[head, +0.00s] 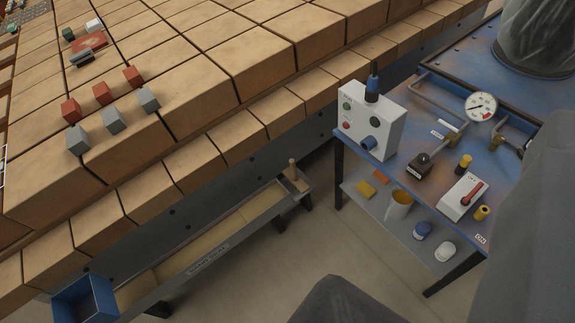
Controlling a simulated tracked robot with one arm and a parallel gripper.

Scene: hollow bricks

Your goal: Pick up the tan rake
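A small tan wooden piece with an upright peg-like handle (293,172) stands at the far right end of a long, low trough (214,258). It is the only thing I see that may be the tan rake; it is too small to make out any teeth. It seems to rest on the trough's end and nothing holds it. The trough has a tan bed inside. I see no fingertips of my gripper. A dark rounded shape at the bottom middle and a large grey shape at the right edge may be parts of me.
Hollow bricks (246,55) fill the upper left, with several small red and grey blocks on top. A blue open box (86,300) is at bottom left. A blue-topped table (432,185) with a white control box (371,121) stands right. Bare floor (262,262) lies between.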

